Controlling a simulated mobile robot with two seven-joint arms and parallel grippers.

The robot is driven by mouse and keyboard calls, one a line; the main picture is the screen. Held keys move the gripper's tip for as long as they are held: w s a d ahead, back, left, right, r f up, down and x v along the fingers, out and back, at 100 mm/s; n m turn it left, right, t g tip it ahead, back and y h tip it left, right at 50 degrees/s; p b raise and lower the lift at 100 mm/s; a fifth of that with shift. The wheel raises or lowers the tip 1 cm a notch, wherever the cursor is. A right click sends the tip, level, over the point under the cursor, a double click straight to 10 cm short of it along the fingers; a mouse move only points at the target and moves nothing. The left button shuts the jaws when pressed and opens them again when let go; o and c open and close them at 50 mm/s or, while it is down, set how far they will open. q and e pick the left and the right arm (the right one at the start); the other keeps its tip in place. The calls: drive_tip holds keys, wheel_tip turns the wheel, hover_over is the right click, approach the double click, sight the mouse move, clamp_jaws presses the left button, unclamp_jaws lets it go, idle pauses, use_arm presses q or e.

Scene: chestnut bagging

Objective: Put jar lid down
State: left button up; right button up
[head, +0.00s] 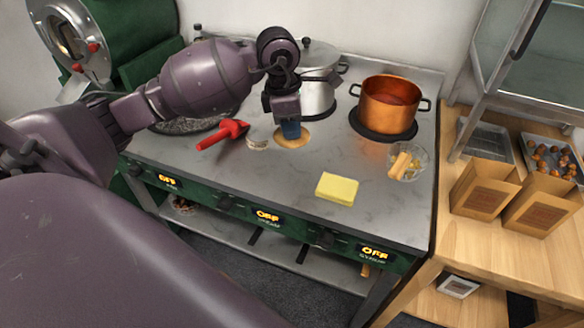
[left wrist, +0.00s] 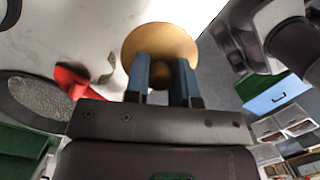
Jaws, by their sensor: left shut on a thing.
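The jar lid (head: 292,140) is a round, tan, wood-coloured disc over the steel counter. My left gripper (head: 290,129) points down from above and is shut on the lid's top. In the left wrist view, the blue fingers (left wrist: 163,78) meet the middle of the lid (left wrist: 158,40). I cannot tell whether the lid touches the counter. A glass jar (head: 420,163) stands to the right, with pale pieces and a light wooden item at its top. My right gripper is not in view.
A red-handled tool (head: 222,134) lies left of the lid. A yellow sponge (head: 337,188) lies in front. Paper bags (head: 484,188) and a tray of chestnuts (head: 527,150) are on the wooden table.

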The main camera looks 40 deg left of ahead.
sight(294, 178)
use_arm(q)
wheel_tip(294, 178, down, 13)
drive_tip(key=shift+b, duration=0.45)
drive_tip(key=shift+f, duration=0.2)
drive_tip(key=o, duration=0.9)
drive_tip(key=shift+r, duration=0.1)
drive_tip(key=r, duration=0.4)
drive_tip(key=a+r, duration=0.1)
drive_tip(key=r, duration=0.3)
drive_tip(key=s+r, duration=0.1)
drive_tip(key=r, duration=0.3)
drive_tip(key=shift+a+p, duration=0.2)
drive_tip(key=shift+p, duration=0.2)
